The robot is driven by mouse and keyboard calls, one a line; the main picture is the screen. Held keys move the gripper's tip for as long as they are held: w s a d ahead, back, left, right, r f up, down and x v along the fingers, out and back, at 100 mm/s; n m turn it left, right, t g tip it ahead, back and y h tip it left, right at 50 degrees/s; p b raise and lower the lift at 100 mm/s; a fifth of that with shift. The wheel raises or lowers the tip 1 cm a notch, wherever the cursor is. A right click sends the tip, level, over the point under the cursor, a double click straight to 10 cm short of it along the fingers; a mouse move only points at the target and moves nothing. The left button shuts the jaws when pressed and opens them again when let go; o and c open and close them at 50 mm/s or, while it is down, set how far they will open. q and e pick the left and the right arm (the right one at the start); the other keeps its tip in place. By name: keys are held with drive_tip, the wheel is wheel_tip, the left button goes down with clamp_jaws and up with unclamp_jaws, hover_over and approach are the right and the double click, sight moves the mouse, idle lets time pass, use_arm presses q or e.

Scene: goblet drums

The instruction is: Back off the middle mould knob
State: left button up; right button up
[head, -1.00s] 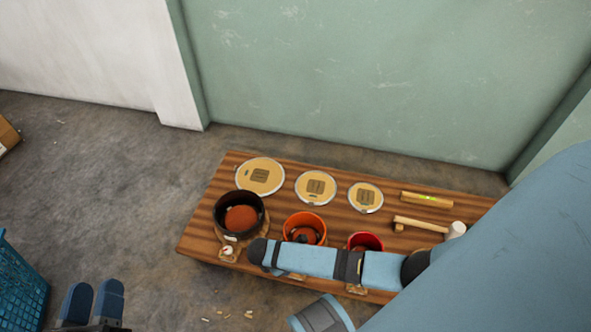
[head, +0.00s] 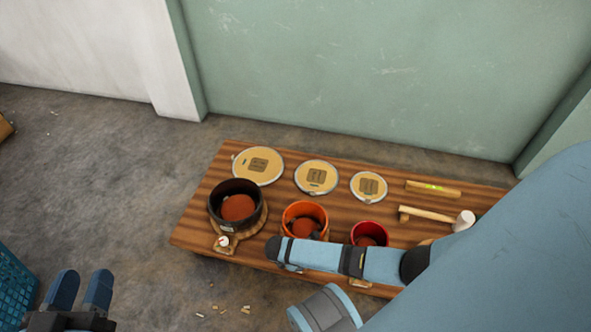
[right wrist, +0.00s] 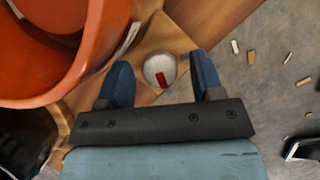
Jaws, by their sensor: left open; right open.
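The middle mould (head: 293,215) is an orange pot on the bench, between a black pot (head: 217,208) and a red one (head: 369,227). Its side fills the left of the right wrist view (right wrist: 30,80). A round white knob (right wrist: 152,68) with a red mark sits beside it on a wooden piece. My right gripper (right wrist: 163,67) is open, with one blue finger on each side of this knob; I cannot tell whether they touch it. In the head view my right arm hides that knob. My left gripper (head: 82,285) is open and empty above the floor at lower left.
The wooden bench (head: 200,222) also holds three round skins (head: 258,163), a level (head: 432,188) and a mallet (head: 428,213). The black pot's knob (head: 223,241) shows at its front. A blue crate (head: 14,288) stands at far left. Bare floor lies between crate and bench.

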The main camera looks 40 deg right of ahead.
drive_tip(key=c, duration=0.9)
